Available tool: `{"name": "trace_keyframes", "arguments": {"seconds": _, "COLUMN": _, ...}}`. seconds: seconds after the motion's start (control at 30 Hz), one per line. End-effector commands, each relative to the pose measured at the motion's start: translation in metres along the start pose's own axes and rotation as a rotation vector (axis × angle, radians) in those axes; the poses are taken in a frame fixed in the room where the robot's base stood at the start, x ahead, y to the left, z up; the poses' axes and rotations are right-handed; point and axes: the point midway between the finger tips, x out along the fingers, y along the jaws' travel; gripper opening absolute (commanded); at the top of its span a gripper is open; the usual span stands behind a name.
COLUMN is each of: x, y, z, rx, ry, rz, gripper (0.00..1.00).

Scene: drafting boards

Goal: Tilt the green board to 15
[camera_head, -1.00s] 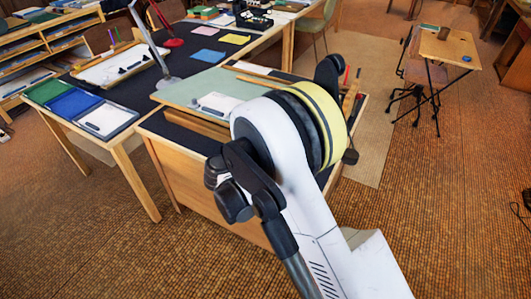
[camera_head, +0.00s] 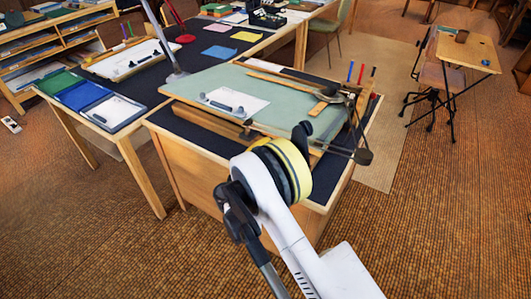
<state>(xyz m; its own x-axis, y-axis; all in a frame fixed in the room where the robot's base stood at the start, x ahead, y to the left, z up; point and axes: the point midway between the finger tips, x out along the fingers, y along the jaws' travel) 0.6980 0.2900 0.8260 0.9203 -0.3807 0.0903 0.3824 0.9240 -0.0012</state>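The pale green drafting board (camera_head: 290,108) lies on a wooden cabinet (camera_head: 185,170) in the middle of the head view. It looks flat or only slightly tilted; I cannot read its angle. A wooden rail (camera_head: 210,125) shows beneath its front edge. A white sheet with a dark-handled tool (camera_head: 232,101), a wooden straightedge (camera_head: 275,81) and a jointed drafting arm (camera_head: 345,95) are on the board. My white arm with a yellow band rises in front of the cabinet and hides part of its front and the board's near edge. My gripper cannot be made out.
A dark-topped table (camera_head: 150,85) at the left holds green, blue and white trays (camera_head: 85,98) and a lamp. A dark round knob (camera_head: 364,156) sticks out at the board's right front. A small desk and chair (camera_head: 455,55) stand at the right.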

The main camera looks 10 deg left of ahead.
Motion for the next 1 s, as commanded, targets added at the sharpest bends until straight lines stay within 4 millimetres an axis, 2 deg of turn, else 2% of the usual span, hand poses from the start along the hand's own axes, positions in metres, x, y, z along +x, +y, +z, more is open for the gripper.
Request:
{"name": "trace_keyframes", "arguments": {"seconds": 0.1, "x": 0.019, "y": -0.001, "z": -0.002, "rx": 0.0, "ry": 0.0, "rz": -0.001, "gripper": 0.0}}
{"name": "trace_keyframes", "arguments": {"seconds": 0.23, "x": 0.031, "y": 0.0, "z": -0.001, "rx": 0.0, "ry": 0.0, "rz": -0.001, "gripper": 0.0}}
{"name": "trace_keyframes", "arguments": {"seconds": 0.67, "x": 0.036, "y": 0.0, "z": 0.001, "rx": 0.001, "ry": 0.002, "rz": 0.0, "gripper": 0.0}}
{"name": "trace_keyframes", "arguments": {"seconds": 1.0, "x": 0.047, "y": -0.001, "z": 0.043, "rx": 0.0, "ry": 0.175, "rz": -0.003, "gripper": 0.0}}
